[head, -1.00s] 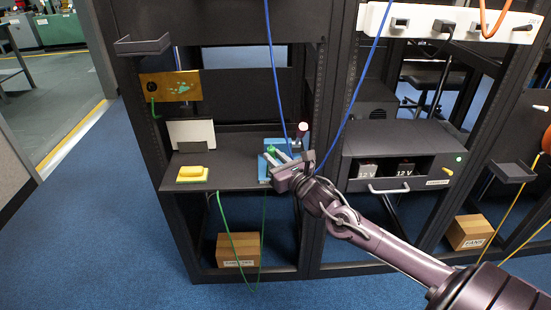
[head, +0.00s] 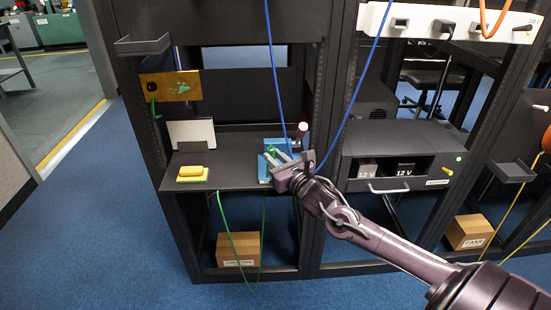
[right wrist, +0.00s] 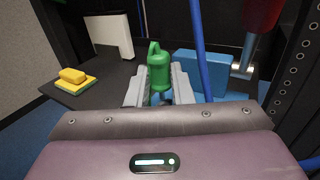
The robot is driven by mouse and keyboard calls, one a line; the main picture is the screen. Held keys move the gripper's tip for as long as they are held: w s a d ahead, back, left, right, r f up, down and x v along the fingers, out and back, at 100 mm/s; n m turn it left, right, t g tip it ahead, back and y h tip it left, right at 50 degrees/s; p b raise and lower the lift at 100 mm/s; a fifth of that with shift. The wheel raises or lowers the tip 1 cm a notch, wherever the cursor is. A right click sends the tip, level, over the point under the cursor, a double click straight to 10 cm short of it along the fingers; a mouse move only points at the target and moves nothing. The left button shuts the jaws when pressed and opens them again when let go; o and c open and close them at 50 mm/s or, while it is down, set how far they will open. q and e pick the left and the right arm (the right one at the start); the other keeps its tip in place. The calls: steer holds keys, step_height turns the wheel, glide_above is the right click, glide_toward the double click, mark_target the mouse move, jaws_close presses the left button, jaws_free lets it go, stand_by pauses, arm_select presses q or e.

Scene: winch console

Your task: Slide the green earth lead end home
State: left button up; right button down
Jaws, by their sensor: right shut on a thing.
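The green earth lead end (right wrist: 158,68) is a green plug with a loop at its top, seen in the right wrist view. In the head view it is a small green spot (head: 271,150) over the shelf. My right gripper (head: 278,158) is shut on it, with the two pale fingers on either side in the right wrist view (right wrist: 160,88). A green cable (head: 264,230) hangs in a loop below the shelf's front edge. What lies beneath the green end is hidden by the gripper. My left gripper is not in view.
A blue block (right wrist: 203,75) with a red-handled metal part (right wrist: 262,14) is close beside the gripper. A blue cable (head: 274,75) hangs past it. A yellow sponge (head: 192,173) and white panel (head: 190,133) are on the shelf (head: 228,178). A rack post stands right.

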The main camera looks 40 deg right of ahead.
steer(key=shift+f+b, duration=1.1)
steer(key=shift+f, duration=0.35)
steer(key=c, duration=1.2)
jaws_free()
steer(key=shift+s+a+p, duration=0.1)
steer(key=shift+s+p, duration=0.35)
steer(key=shift+s, duration=3.45)
